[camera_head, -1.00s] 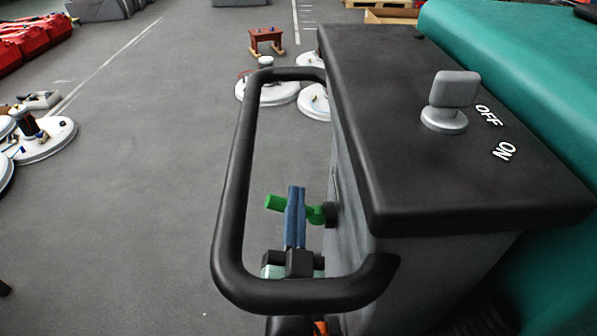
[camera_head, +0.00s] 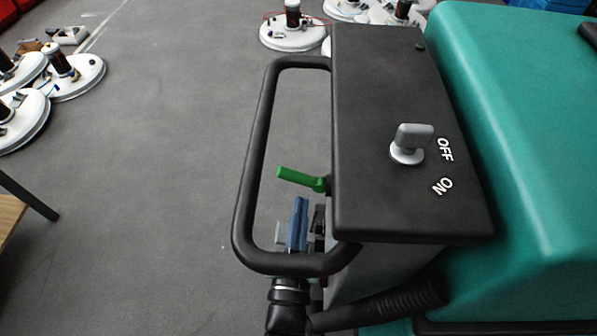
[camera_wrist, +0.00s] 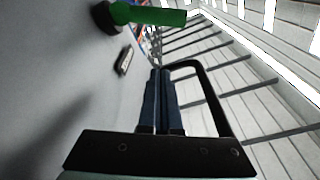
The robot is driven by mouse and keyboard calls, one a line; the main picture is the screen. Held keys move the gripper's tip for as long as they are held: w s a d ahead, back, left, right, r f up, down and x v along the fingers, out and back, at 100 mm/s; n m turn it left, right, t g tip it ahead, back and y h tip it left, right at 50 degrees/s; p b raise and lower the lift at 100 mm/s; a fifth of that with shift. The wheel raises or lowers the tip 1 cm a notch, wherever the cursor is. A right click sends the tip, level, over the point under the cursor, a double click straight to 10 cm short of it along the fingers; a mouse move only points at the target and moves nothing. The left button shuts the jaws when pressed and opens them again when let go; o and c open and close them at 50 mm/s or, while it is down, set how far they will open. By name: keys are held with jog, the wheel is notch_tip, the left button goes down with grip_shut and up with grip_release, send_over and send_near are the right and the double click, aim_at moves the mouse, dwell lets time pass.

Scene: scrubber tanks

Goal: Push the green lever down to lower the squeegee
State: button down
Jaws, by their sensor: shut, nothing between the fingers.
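The green lever (camera_head: 298,178) sticks out to the left from the side of the black control box (camera_head: 375,130), inside the loop of the black handlebar. It also shows at the top of the wrist view (camera_wrist: 155,16), joined to a dark round hub. My gripper (camera_head: 301,201) has blue fingers and is within the handlebar loop, nearer to me than the lever. In the wrist view the two fingers (camera_wrist: 160,72) lie side by side, shut and empty. A gap shows between the fingertips and the lever in both views. The squeegee is not in sight.
The black handlebar (camera_head: 245,165) loops around my gripper and the lever. A grey switch (camera_head: 410,142) marked OFF and ON sits on top of the box. The teal machine body (camera_head: 520,130) fills the right. Open grey floor lies left; white round units stand beyond.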

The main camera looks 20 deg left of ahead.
jog(key=shift+w, duration=0.1)
jog(key=r, duration=0.2)
send_over(294, 180)
jog(key=d, duration=0.3)
jog(key=shift+w+a+f, duration=0.25)
jog(key=shift+w, duration=0.2)
jog(key=f, duration=0.1)
jog(key=s+a+f, duration=0.1)
jog(key=shift+f, duration=0.35)
jog(key=shift+s+a+f, duration=0.15)
jog(key=shift+a+f, duration=0.15)
jog(key=shift+f, duration=0.25)
jog(key=shift+s+a+f+n+b, duration=0.1)
jog(key=shift+a+f+n+b, duration=0.15)
jog(key=shift+n, duration=0.25)
jog(key=shift+a+f+n+b, duration=0.1)
jog(key=shift+f+n+b, duration=0.15)
jog(key=shift+n, duration=0.25)
jog(key=shift+s+a+f+n+y+b, duration=0.15)
jog(key=shift+f+n+y+b, duration=0.25)
jog(key=shift+f+n+b, duration=0.95)
jog(key=shift+w+a+f+n+y+b, duration=0.1)
jog(key=shift+a+f+n+y+b, duration=0.4)
jog(key=shift+n, duration=1.6)
jog(key=shift+s+f+n+y+b, duration=0.1)
jog(key=shift+f+n+y+b, duration=0.2)
jog(key=shift+f+n+b, duration=1)
jog(key=shift+r+n, duration=0.55)
jog(key=shift+r, duration=0.05)
